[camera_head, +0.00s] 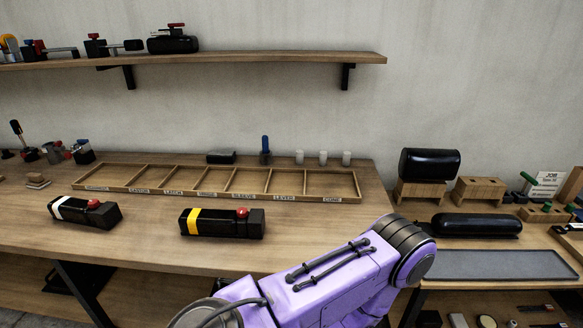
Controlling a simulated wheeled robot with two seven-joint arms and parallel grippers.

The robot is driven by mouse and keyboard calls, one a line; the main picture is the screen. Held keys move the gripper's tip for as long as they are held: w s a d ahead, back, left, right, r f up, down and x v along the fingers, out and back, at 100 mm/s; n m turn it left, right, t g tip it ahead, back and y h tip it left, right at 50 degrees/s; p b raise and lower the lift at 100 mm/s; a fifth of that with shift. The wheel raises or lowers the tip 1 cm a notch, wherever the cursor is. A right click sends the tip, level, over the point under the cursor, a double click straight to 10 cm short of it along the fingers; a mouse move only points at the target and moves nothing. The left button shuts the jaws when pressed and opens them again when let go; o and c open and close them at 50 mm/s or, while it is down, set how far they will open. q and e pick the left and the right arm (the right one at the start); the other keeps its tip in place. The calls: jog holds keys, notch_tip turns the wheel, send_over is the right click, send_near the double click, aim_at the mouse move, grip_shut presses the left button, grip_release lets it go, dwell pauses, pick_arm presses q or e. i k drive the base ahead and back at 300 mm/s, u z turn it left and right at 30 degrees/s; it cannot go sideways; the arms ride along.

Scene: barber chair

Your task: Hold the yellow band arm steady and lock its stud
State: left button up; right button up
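The yellow band arm is a black block (222,230) with a yellow band (193,221) near its left end. It lies on the wooden workbench near the front edge. A red knob-like stud (242,212) stands on its top, right of the middle. I cannot tell whether the stud is locked. Nothing is seen touching the block. Neither of my grippers is in view. One purple arm link of mine crosses the lower middle, to the right of and in front of the block.
A similar black block with a white band (84,212) lies to the left. A shallow labelled wooden tray (215,193) runs behind both. A side table at right holds black cushions (430,164) and a grey mat (495,265). Bench space between the two blocks is clear.

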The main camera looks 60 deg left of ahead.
aim_at(242, 213)
jog(key=z, duration=0.05)
jog(key=k, duration=1.15)
jog(key=u, duration=2.05)
jog(key=i, duration=0.5)
jog(key=u, duration=0.05)
